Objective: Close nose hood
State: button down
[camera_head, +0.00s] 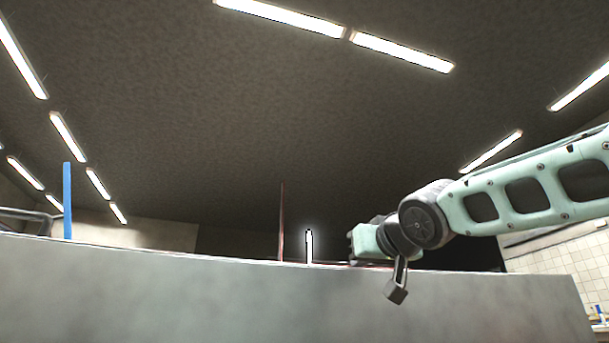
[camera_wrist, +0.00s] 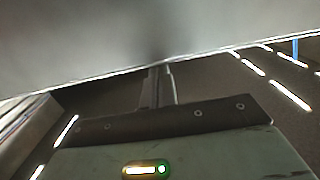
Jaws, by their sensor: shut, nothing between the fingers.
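A broad smooth grey panel (camera_head: 250,300) fills the bottom of the head view, its top edge slightly curved. I take it for the nose hood, but I cannot tell how far open it is. A grey surface (camera_wrist: 80,40) also fills the top of the wrist view. My gripper (camera_wrist: 162,72) is shut and empty there, its fingers reaching up to the edge of this surface. Whether they touch it I cannot tell. In the head view my mint-green hand is at the panel's top edge, right of the middle, and its fingertips cannot be made out.
A blue post (camera_head: 67,200) rises beyond the panel at the left, near a dark rail (camera_head: 28,216). A thin reddish post (camera_head: 282,222) and a short bright upright (camera_head: 309,246) stand behind the panel's edge. A tiled wall (camera_head: 570,262) is at the right. Above is open room under ceiling lights.

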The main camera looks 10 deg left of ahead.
aim_at(358, 276)
jog(key=shift+a+f+b, duration=0.1)
jog(key=shift+f+b, duration=0.65)
jog(key=shift+f, duration=0.7)
notch_tip(358, 276, up, 7)
jog(key=p, duration=0.5)
jog(key=s+d+f+b, duration=0.3)
jog(key=s+d, duration=0.1)
jog(key=s, duration=0.5)
jog(key=shift+d+f, duration=0.25)
jog(key=shift+f, duration=0.15)
